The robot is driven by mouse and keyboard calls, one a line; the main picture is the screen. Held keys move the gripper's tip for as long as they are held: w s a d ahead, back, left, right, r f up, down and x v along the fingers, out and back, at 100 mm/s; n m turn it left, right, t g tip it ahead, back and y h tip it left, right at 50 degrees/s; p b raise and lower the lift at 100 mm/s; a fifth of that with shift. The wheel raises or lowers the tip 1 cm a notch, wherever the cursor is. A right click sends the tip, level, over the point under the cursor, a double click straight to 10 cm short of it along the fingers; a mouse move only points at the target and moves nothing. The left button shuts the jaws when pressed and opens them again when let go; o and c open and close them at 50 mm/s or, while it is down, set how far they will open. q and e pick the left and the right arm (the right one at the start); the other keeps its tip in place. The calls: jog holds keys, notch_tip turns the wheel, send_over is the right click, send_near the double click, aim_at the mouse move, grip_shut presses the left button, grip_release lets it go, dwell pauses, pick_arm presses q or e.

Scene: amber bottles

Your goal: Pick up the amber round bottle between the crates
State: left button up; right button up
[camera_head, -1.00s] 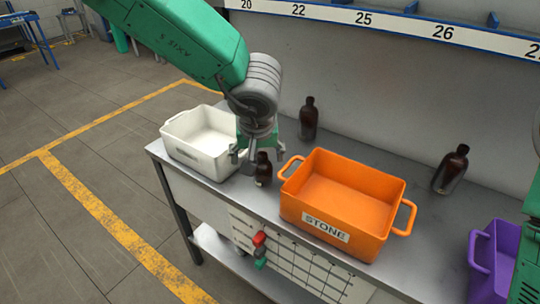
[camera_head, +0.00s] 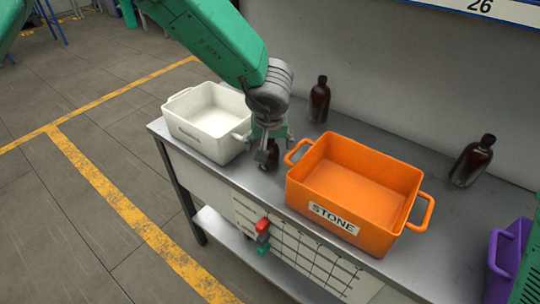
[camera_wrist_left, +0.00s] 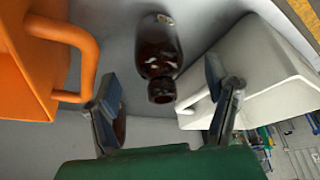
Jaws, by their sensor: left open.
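The amber round bottle (camera_head: 273,157) stands on the bench between the white crate and the orange crate, partly hidden by my left gripper (camera_head: 268,148) in the head view. The left wrist view shows this dark brown bottle (camera_wrist_left: 157,50) with its neck toward me. My left gripper (camera_wrist_left: 168,103) is open, one finger on each side of the bottle's neck line, with nothing held. The white crate (camera_head: 185,128) is to the left, close to the gripper. The orange crate (camera_head: 320,192), labelled STONE, is to the right. My right gripper is not in view.
Another amber bottle (camera_head: 319,100) stands behind, near the back panel. A further one (camera_head: 472,162) is right of the orange crate. A purple crate (camera_head: 505,255) is at the right edge. The gap between the white and orange crates is narrow.

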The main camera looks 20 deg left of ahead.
aim_at(269, 148)
pick_arm(q)
jog(key=x, duration=0.2)
jog(key=b+x, duration=0.1)
jog(key=x, duration=0.1)
jog(key=shift+s+f, duration=0.1)
jog(key=shift+f, duration=0.35)
jog(key=shift+d+r, duration=0.1)
jog(key=c, duration=1.3)
jog(key=shift+r, duration=0.1)
